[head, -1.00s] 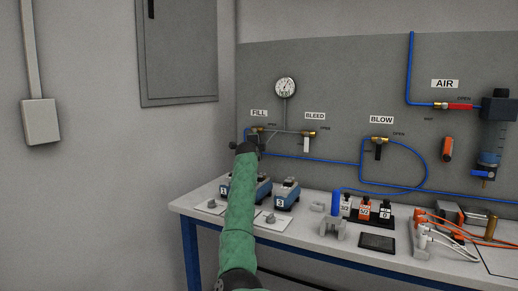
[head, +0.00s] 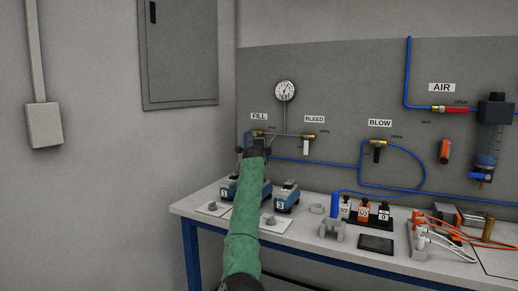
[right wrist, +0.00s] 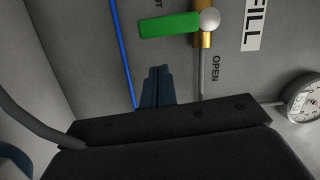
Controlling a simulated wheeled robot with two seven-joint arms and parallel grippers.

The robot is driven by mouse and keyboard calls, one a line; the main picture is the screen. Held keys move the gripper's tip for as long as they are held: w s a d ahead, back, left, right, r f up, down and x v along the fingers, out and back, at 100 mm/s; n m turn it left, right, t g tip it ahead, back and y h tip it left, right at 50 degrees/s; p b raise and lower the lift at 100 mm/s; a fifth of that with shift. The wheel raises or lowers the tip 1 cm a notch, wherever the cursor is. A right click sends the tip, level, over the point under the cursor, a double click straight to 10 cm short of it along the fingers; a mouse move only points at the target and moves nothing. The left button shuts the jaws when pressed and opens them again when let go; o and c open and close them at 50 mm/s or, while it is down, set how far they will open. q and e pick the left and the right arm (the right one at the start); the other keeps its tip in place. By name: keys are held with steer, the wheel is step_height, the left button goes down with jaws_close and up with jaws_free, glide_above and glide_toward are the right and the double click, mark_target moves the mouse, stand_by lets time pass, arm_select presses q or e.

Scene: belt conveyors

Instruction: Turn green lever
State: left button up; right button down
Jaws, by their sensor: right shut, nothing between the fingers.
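The green lever (right wrist: 168,25) shows at the top of the right wrist view. It lies at right angles to its brass valve body (right wrist: 204,35), pointing away from the FILL label, so it hangs down on the panel. An OPEN mark stands beside the pipe. My right gripper (right wrist: 158,70) is shut and empty, with its fingertips apart from the lever in the picture. In the head view my right gripper (head: 256,143) is in front of the FILL valve (head: 259,132) and partly hides it. My left gripper is not in view.
The BLEED valve (head: 306,136) and gauge (head: 285,91) are close by on the panel. A blue hose (right wrist: 122,50) runs beside the fingers. Below, the bench (head: 290,250) carries blue devices (head: 287,197) and other fittings.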

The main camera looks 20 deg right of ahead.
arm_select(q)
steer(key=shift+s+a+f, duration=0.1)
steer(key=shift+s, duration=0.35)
arm_select(e)
steer(key=shift+s+d+v, duration=0.1)
steer(key=shift+d+v, duration=0.05)
steer(key=shift+v, duration=1.6)
steer(key=shift+s+d+v, duration=0.1)
steer(key=shift+v, duration=1.6)
steer(key=shift+s+d+v, duration=0.1)
steer(key=shift+d+v, duration=0.05)
steer(key=shift+v, duration=1.6)
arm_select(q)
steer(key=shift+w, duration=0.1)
